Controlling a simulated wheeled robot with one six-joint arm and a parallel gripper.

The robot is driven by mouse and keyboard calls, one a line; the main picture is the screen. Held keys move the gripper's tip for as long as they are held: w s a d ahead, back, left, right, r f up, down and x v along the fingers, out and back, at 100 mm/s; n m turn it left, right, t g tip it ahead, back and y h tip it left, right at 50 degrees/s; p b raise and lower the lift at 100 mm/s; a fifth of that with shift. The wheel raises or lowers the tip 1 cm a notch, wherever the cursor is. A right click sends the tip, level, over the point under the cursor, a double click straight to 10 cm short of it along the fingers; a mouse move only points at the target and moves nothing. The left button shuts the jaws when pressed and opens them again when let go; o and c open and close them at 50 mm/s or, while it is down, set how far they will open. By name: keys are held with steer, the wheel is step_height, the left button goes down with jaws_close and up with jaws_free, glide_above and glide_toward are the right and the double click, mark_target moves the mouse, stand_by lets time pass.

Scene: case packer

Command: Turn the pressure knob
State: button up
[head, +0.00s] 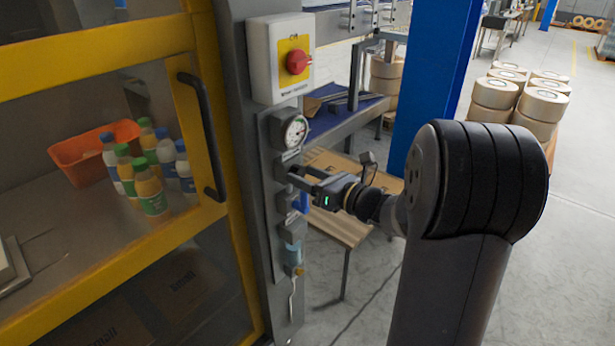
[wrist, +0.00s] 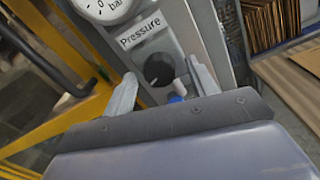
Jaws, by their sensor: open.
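The pressure knob (wrist: 158,69) is a round black dial on a grey panel, under a label reading "Pressure" (wrist: 140,32). A white pressure gauge (wrist: 103,8) sits just above it; the gauge also shows in the head view (head: 294,132). My gripper (wrist: 160,88) is open, with one pale finger on each side of the knob in the wrist view. I cannot tell whether the fingers touch it. In the head view my gripper (head: 292,178) is at the panel below the gauge and hides the knob. A small blue part (wrist: 175,99) shows between the fingers, below the knob.
A white box with a red switch (head: 297,62) is above the gauge. The yellow-framed door with a black handle (head: 203,135) is left of the panel. A wooden-topped table (head: 338,222) and a blue column (head: 432,75) stand behind my arm. Open floor lies to the right.

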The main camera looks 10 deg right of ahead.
steer(key=shift+c, duration=0.3)
steer(key=c, duration=0.9)
steer(key=shift+f+b, duration=0.1)
steer(key=shift+b, duration=0.35)
steer(key=shift+f+n+b, duration=0.15)
steer(key=shift+n+b, duration=0.95)
steer(key=shift+b, duration=0.05)
steer(key=n+b, duration=0.4)
steer(key=b, duration=0.1)
steer(key=shift+n, duration=0.3)
steer(key=n+b, duration=0.3)
steer(key=b, duration=0.2)
steer(key=shift+n, duration=0.4)
steer(key=shift+r+n+b, duration=0.2)
steer(key=shift+n+b, duration=0.7)
steer(key=shift+b, duration=0.25)
